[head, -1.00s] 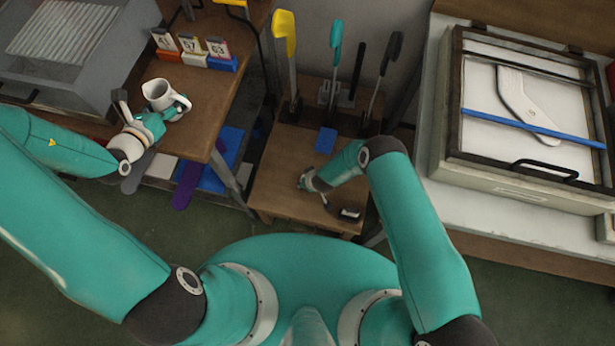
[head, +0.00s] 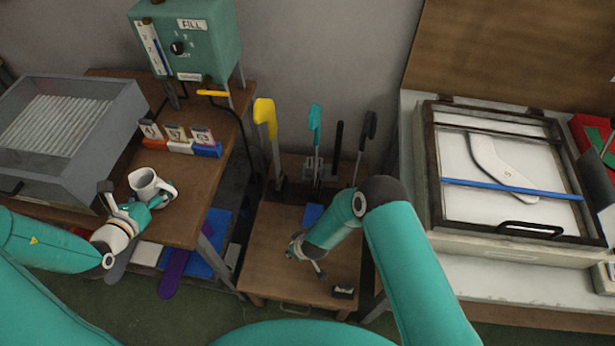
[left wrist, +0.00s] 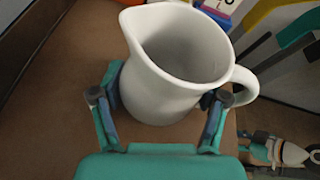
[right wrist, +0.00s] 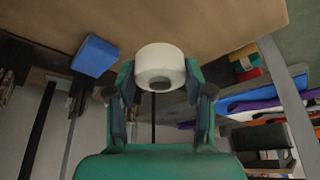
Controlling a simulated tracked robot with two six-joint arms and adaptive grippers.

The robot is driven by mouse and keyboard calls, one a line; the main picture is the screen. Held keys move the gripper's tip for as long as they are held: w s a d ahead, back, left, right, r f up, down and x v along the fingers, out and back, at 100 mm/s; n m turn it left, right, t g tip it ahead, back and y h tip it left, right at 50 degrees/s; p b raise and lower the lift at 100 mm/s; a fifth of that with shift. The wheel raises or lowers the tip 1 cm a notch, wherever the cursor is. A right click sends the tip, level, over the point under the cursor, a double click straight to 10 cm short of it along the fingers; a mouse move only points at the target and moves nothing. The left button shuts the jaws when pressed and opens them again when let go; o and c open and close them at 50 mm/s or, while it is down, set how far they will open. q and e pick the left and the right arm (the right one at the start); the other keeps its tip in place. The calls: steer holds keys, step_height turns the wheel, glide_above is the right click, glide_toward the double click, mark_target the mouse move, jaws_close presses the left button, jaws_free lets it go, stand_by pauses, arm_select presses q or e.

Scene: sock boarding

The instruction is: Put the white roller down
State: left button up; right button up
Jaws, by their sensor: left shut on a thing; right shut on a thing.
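The white roller (right wrist: 160,66) sits between the fingers of my right gripper (right wrist: 160,92) in the right wrist view, with its round end and dark centre facing the camera. The right gripper (head: 294,248) is low over the left part of the small wooden table (head: 265,275) in the head view; the roller is not clear there. I cannot tell whether the roller touches the tabletop. My left gripper (left wrist: 162,105) is shut on a white jug (left wrist: 165,65) at the wooden bench on the left; the jug also shows upright in the head view (head: 143,184).
A small black object (head: 343,292) lies at the small table's front right. Yellow (head: 265,112), teal (head: 315,120) and black (head: 368,125) handled tools stand at its back, with a blue block (head: 313,214) before them. A framed box (head: 520,230) stands right.

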step_height(320, 180, down, 10)
stand_by(0.6)
steer(key=o, duration=1.3)
steer(key=shift+f, duration=0.1)
steer(key=v, duration=1)
steer(key=shift+r, duration=0.35)
steer(key=shift+o, duration=0.3)
steer(key=shift+v, duration=0.9)
steer(key=x, duration=0.6)
steer(key=shift+f, duration=0.35)
steer(key=shift+x, duration=2.6)
